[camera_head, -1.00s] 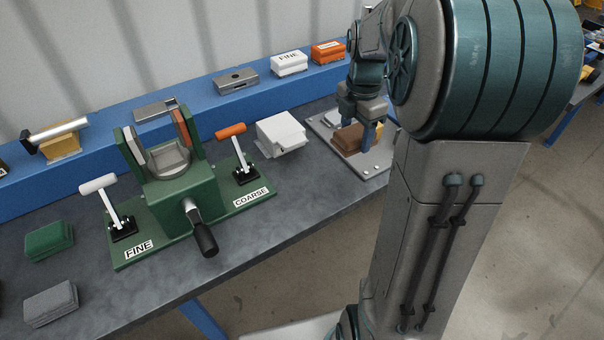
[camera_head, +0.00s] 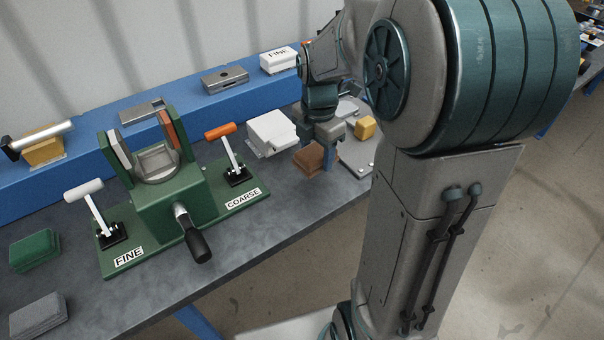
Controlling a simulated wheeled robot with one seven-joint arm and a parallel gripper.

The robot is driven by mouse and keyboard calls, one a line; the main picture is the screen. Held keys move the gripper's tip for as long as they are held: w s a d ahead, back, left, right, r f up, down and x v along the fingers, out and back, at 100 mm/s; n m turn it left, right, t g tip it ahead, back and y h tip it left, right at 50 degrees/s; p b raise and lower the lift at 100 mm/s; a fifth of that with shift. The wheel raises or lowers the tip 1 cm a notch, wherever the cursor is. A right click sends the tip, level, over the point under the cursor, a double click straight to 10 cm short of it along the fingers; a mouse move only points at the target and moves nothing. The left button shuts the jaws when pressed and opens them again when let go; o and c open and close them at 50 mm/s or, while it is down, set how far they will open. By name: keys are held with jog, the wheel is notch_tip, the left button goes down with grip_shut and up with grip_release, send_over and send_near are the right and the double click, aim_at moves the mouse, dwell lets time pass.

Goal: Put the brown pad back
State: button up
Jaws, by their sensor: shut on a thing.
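The brown pad (camera_head: 312,160) is a small brown block at the right part of the bench. My gripper (camera_head: 322,150) points down and is shut on it. The pad is left of the grey metal plate (camera_head: 358,152), beside the white block (camera_head: 270,132). Part of the pad is hidden behind a finger, and I cannot tell how high it is above the bench. The green pad (camera_head: 35,251) and the grey pad (camera_head: 38,316) lie on the bench at the far left.
A green fixture (camera_head: 175,205) with FINE and COARSE levers stands mid-bench. A yellow block (camera_head: 365,127) sits on the metal plate. Bare bench (camera_head: 265,225) lies in front of the pad.

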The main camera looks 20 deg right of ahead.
aim_at(302, 155)
jog(key=a, duration=0.1)
jog(key=a+f, duration=0.2)
jog(key=shift+s+a, duration=0.25)
jog(key=shift+f, duration=1.85)
jog(key=shift+f, duration=0.2)
jog(key=o, duration=1)
